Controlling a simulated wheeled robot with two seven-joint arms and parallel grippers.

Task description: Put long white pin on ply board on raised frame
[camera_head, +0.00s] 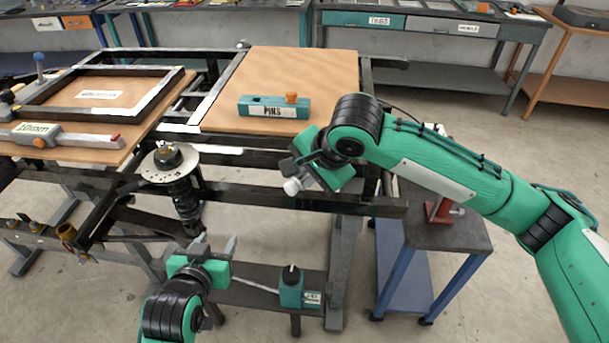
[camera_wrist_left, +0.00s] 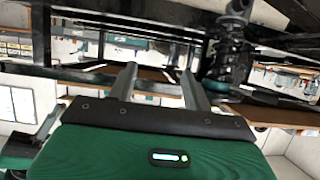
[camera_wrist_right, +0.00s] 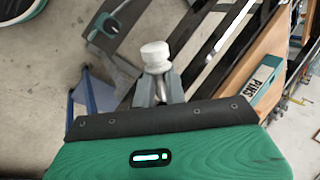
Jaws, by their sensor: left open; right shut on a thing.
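The white pin (camera_head: 293,187) is in my right gripper (camera_head: 298,180), which hangs in front of the near right corner of the ply board (camera_head: 300,65). In the right wrist view the pin's thick round white head (camera_wrist_right: 155,55) sticks out past the closed fingers (camera_wrist_right: 158,88); the rest of it is hidden. The ply board lies flat on the dark raised frame (camera_head: 330,203). My left gripper (camera_head: 216,246) is open and empty, low in front of the frame; its two fingers stand apart in the left wrist view (camera_wrist_left: 157,85).
A teal PINS box (camera_head: 262,108) with an orange knob sits on the ply board's near part. Left are a second board with a black frame (camera_head: 98,92) and a grey 10mm tool (camera_head: 60,134). A spring unit (camera_head: 185,195) hangs on the frame. The ply board's far part is clear.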

